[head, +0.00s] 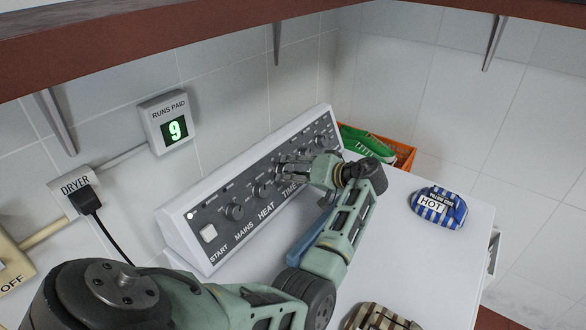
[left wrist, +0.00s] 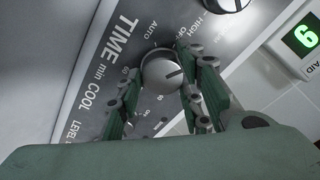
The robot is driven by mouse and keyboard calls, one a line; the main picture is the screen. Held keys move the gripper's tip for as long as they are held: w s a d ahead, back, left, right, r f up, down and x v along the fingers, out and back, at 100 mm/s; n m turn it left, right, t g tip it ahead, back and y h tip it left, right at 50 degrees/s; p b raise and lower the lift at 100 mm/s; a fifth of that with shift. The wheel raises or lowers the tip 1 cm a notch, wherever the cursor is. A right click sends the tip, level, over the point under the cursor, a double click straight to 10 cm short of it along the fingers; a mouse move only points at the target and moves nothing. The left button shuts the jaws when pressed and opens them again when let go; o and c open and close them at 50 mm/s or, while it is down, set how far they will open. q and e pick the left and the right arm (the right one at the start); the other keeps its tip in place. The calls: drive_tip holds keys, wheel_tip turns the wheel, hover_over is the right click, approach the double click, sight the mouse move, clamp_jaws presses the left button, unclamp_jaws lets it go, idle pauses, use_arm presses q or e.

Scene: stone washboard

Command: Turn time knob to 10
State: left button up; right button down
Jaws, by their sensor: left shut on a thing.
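The time knob (left wrist: 161,68) is a round light-grey dial on a dark panel strip, beside the printed word TIME in the left wrist view. A short dark pointer line shows on its face. Small numbers and AUTO are printed around it, partly covered by my fingers. My left gripper (left wrist: 158,80) has one finger on each side of the knob and is shut on it. In the head view my left gripper (head: 300,168) reaches to the panel above the word TIME and hides most of this knob. My right gripper is not in view.
The dryer's control panel (head: 216,222) carries other knobs, such as one above MAINS (head: 235,211). A RUNS PAID display (head: 176,130) reads 9. A blue-striped HOT packet (head: 438,207) and a brown-striped packet (head: 378,318) lie on the white top. An orange crate (head: 404,157) holds green items.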

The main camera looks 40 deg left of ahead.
use_arm(q)
drive_tip(key=shift+d+f+m, duration=0.15)
drive_tip(key=shift+f+m, duration=0.15)
drive_tip(key=shift+m, duration=0.1)
drive_tip(key=o, duration=1.1)
drive_tip(key=shift+c, duration=0.2)
drive_tip(key=shift+w+r, duration=0.1)
drive_tip(key=shift+d+r, duration=0.1)
drive_tip(key=v, duration=1.1)
drive_tip(key=shift+d, duration=0.4)
drive_tip(key=shift+o, duration=0.2)
drive_tip(key=shift+r, duration=0.1)
